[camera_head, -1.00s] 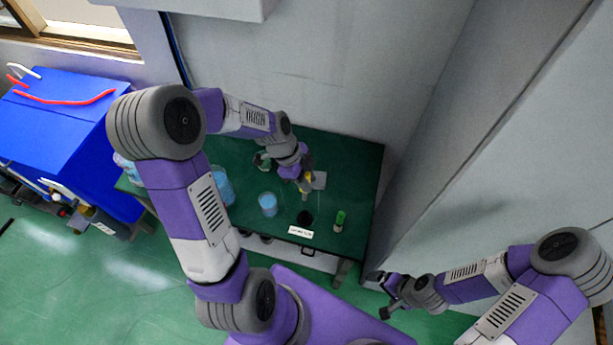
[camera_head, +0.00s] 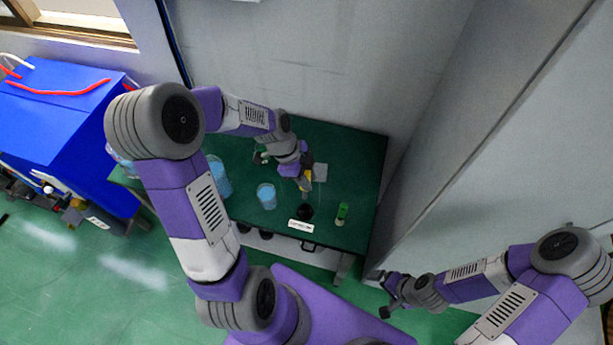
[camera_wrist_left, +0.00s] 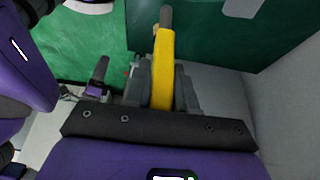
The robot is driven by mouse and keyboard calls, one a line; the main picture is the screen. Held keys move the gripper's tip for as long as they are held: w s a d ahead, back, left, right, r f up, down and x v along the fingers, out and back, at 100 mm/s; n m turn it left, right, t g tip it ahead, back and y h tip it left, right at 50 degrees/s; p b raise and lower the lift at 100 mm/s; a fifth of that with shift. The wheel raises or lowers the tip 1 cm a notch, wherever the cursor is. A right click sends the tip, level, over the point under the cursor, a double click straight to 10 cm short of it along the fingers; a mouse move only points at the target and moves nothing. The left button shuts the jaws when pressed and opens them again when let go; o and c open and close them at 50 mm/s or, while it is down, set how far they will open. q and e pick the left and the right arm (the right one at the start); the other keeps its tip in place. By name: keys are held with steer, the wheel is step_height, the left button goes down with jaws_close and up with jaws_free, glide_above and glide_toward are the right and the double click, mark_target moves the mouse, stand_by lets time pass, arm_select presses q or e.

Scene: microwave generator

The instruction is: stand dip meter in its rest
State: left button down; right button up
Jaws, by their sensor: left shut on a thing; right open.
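The dip meter (camera_wrist_left: 165,65), a yellow body with a grey end, is held in my left gripper (camera_wrist_left: 163,95). In the head view, the yellow of the dip meter (camera_head: 307,176) shows small, with my left gripper (camera_head: 303,178) over the green table. A round black piece (camera_head: 305,212), which looks like the rest, stands near the table's front edge, a little below the held meter. Whether the meter's lower end touches it, I cannot tell. My right gripper (camera_head: 390,294) is open and empty, off the table at the lower right.
A blue cup (camera_head: 266,196) and a larger blue container (camera_head: 218,178) stand left on the table (camera_head: 350,150). A green-topped vial (camera_head: 342,213) stands right of the black piece. A white label (camera_head: 300,224) is at the front edge. A wall closes the right side.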

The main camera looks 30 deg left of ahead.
arm_select(q)
steer(key=shift+f, duration=0.5)
steer(key=shift+b, duration=0.75)
stand_by(1.2)
steer(key=shift+f+b, duration=4.65)
steer(key=shift+f, duration=0.35)
steer(key=c, duration=0.8)
jaws_free()
steer(key=shift+c, duration=0.2)
steer(key=p+v, duration=0.2)
steer(key=v, duration=0.5)
steer(key=shift+r, duration=0.2)
